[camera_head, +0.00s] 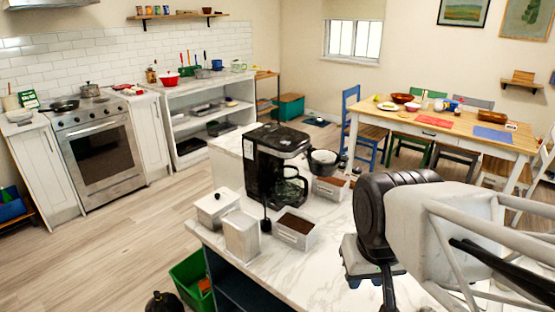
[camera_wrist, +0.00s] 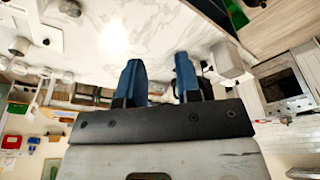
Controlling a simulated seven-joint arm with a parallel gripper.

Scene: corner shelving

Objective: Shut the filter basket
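The black coffee maker (camera_head: 275,165) stands upright on the marble counter in the head view, its front facing right. A glass carafe (camera_head: 290,190) sits low in it. A round, dark-and-light part with a white inside, apparently the filter basket (camera_head: 323,160), sticks out at its upper right, so it looks swung open. My gripper (camera_wrist: 157,60) shows two blue fingers set apart with nothing between them in the wrist view. In the head view my arm is at the right, in front of and apart from the basket. The wrist view does not clearly show the basket.
A lidded white box (camera_head: 215,207), a white canister (camera_head: 241,238) and a tray of brown grounds (camera_head: 295,229) crowd the counter before the coffee maker. Another brown-filled container (camera_head: 330,187) stands below the basket. Bare marble (camera_head: 325,265) lies between these and my arm.

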